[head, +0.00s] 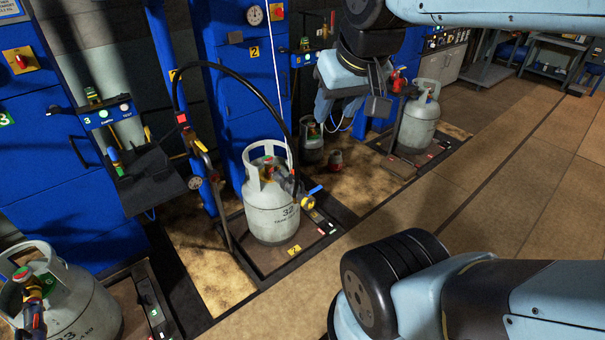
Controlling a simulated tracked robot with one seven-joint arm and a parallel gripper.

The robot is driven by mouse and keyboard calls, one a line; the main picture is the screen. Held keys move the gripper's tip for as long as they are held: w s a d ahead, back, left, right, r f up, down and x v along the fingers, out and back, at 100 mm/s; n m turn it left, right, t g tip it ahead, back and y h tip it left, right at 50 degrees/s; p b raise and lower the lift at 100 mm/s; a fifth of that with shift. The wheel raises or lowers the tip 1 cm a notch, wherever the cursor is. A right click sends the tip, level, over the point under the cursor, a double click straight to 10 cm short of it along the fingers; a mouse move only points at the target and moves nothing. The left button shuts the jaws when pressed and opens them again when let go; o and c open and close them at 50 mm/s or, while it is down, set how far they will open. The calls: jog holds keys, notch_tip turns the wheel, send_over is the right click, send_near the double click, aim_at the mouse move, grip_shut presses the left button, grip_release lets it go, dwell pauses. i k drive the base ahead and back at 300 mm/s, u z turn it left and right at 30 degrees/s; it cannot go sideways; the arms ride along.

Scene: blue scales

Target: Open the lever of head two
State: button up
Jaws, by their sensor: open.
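Scale two carries yellow "2" plates, one on the blue cabinet (254,52) and one on the platform front (294,249). A grey gas cylinder (270,214) marked 32 stands upright on it. A black hose (243,86) arcs over to the cylinder's valve. The filling head (307,203), with a yellow part, is at the cylinder's right shoulder, and a small blue lever (316,189) sticks out from it to the right. How the head sits on the valve is partly hidden. My gripper (350,112) is open and empty, above and right of the lever, apart from it.
Another cylinder (419,118) stands at the right on its own scale. A further cylinder (62,300) is at the lower left. A blue post (200,140) rises beside scale two. The tiled floor (500,200) at the right is clear.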

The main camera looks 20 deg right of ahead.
aim_at(308, 194)
jog(key=i, duration=0.9)
jog(key=z, duration=0.05)
